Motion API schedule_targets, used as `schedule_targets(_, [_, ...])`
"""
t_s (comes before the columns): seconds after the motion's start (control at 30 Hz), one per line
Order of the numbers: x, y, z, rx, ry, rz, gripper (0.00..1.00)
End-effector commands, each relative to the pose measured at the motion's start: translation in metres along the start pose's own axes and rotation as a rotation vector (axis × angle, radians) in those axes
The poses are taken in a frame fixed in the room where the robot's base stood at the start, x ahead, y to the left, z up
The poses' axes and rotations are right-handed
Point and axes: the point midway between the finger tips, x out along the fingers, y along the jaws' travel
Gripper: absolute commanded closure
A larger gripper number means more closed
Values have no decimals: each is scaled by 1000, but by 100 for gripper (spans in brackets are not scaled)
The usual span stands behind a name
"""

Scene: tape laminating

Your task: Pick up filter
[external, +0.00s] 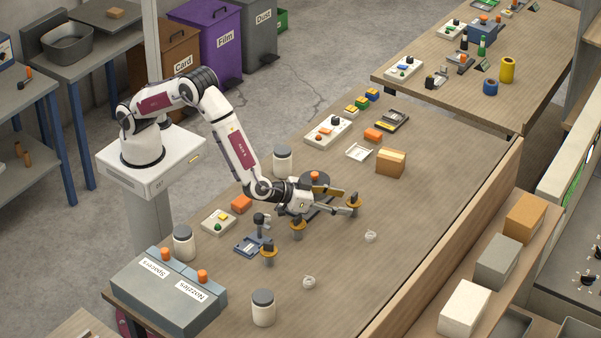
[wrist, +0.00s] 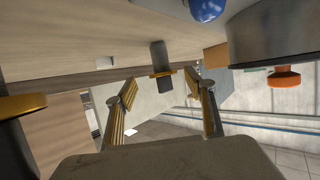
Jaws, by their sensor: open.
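The likely filter (external: 354,202) is a short dark cylinder with a gold collar, upright on the bench. It also shows in the wrist view (wrist: 160,62), upside down, between and beyond my fingertips. My gripper (external: 345,203) is open and low over the bench, level with it, its fingers pointing right toward the piece. The wrist view shows my gripper's two gold-padded fingers (wrist: 163,84) spread apart with nothing held. Two similar gold-collared pieces (external: 297,223) and (external: 268,250) stand to the left. I cannot tell the exact gap from finger to piece.
A dark round device (external: 316,180) with an orange knob stands close behind my gripper. A blue fixture (external: 247,245) stands to the left. White rings (external: 371,237) and (external: 309,282) lie in front. A cardboard box (external: 391,162) is behind right.

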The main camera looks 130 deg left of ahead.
Motion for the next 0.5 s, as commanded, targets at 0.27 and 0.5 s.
schedule_targets(0.27, [16, -3, -1, -1, 0, -2, 46])
schedule_targets(0.5, [41, -5, -2, 0, 0, -1, 46])
